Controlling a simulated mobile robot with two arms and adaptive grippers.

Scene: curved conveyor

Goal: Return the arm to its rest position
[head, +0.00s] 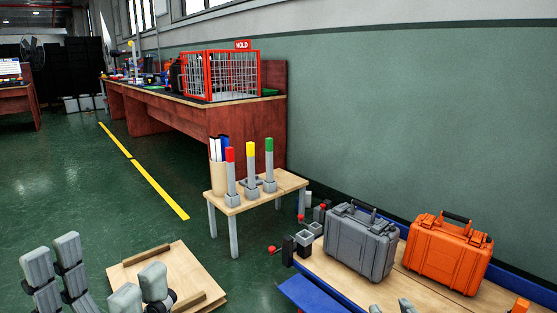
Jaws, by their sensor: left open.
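My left gripper (96,266) is at the lower left of the head view. Its thick grey fingers stand wide apart, with two on the left and two on the right. It is open, and nothing shows between the fingers. The right-hand fingers overlap a pale wooden board with raised strips (185,262). Two small grey tips at the bottom edge, in front of the wooden bench, may belong to my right gripper (391,307). The rest of it is out of frame, so its opening cannot be judged.
A small table (291,181) holds red, yellow and green-topped posts and a folder holder. Right of it, a grey case (358,240) and an orange case (447,252) stand on a blue-edged wooden bench. A red HOLD cage (221,76) sits behind. Green floor at left is clear.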

